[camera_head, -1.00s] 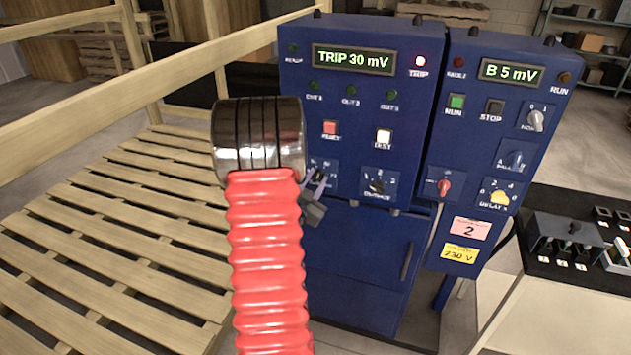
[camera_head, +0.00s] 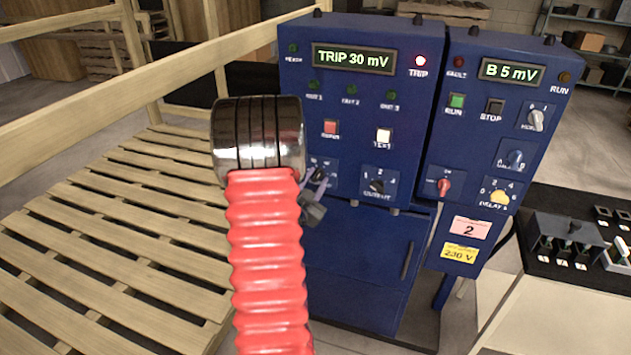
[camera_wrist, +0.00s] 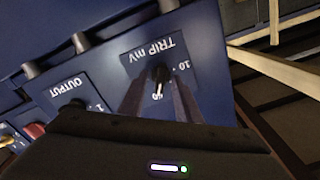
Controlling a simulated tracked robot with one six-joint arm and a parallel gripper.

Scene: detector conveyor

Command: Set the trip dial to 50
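The trip dial (camera_wrist: 160,74) is a small dark knob with a pale pointer on the blue panel's "TRIP mV" plate, seen upside down in the wrist view. Scale marks 10 and 50 show beside it; the other marks are hard to read. The trip display (camera_head: 353,59) reads "TRIP 30 mV". My gripper (camera_wrist: 160,84) has its two fingers apart, one on each side of the dial; I cannot tell whether they touch it. In the head view my gripper (camera_head: 313,184) is at the lower left of the panel, and the dial is mostly hidden behind it.
The output dial (camera_head: 377,186) is just right of the trip dial, with the red reset button (camera_head: 331,127) and white test button (camera_head: 384,136) above. A second blue cabinet (camera_head: 465,130) with more controls stands to the right. A wooden pallet (camera_head: 120,230) lies left.

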